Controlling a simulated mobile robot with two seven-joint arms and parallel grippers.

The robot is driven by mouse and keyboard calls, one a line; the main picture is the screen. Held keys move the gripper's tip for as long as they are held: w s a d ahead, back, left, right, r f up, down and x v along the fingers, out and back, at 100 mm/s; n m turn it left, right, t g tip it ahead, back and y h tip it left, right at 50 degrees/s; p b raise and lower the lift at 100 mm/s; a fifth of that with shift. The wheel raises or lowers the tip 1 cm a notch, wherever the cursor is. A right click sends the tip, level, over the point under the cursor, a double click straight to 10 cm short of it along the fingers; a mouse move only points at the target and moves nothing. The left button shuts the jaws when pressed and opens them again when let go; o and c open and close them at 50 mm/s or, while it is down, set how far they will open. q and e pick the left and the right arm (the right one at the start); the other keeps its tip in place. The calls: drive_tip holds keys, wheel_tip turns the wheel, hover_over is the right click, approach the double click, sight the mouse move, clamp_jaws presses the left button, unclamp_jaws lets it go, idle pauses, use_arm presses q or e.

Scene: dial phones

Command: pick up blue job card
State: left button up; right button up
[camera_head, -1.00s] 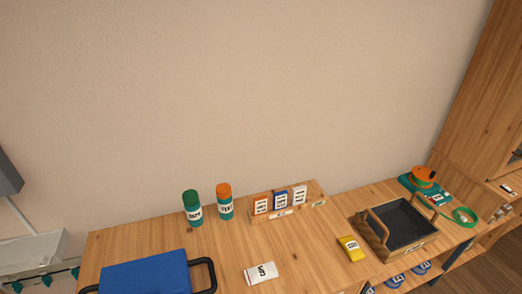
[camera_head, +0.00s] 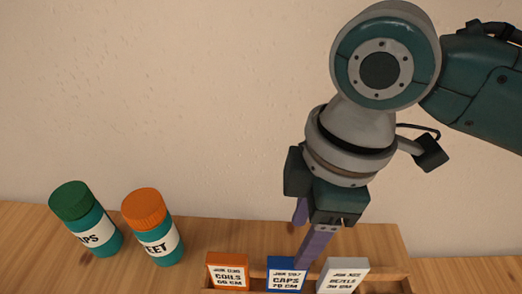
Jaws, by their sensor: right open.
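The blue job card (camera_head: 286,274) stands in the wooden card holder (camera_head: 388,285) at the bottom of the view, between an orange card (camera_head: 228,271) and a white card (camera_head: 342,274). Its label reads "CAPS 70 CM". My right gripper (camera_head: 301,241) points down from above, with its purple fingers apart. The nearer fingertip is right at the top edge of the blue card and overlaps it in the picture; I cannot tell whether they touch. The other finger is partly hidden behind. My left gripper is not in view.
A teal bottle with a green lid (camera_head: 86,217) and a teal bottle with an orange lid (camera_head: 153,226) stand to the left on the wooden table (camera_head: 30,265). A plain wall (camera_head: 150,90) rises behind. The holder's lower part is cut off.

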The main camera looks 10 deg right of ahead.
sight(284, 271)
drive_tip(key=f, duration=0.2)
drive_tip(key=a+f, duration=0.1)
drive_tip(key=f, duration=0.1)
drive_tip(key=shift+s+f+b, duration=0.15)
drive_tip(key=shift+f+b, duration=0.2)
drive_tip(key=f, duration=0.2)
drive_tip(key=a+f+b, duration=0.1)
drive_tip(key=f, duration=0.1)
drive_tip(key=shift+s+f, duration=0.2)
drive_tip(key=shift+f, duration=0.05)
drive_tip(key=shift+w+f, duration=0.1)
drive_tip(key=shift+f, duration=0.25)
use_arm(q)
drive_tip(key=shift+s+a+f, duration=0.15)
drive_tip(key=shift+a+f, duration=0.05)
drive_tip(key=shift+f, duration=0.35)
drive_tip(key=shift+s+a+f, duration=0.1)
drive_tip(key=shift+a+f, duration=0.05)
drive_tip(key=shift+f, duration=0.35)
use_arm(e)
drive_tip(key=shift+c, duration=1.4)
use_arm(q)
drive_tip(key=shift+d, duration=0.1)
use_arm(e)
clamp_jaws()
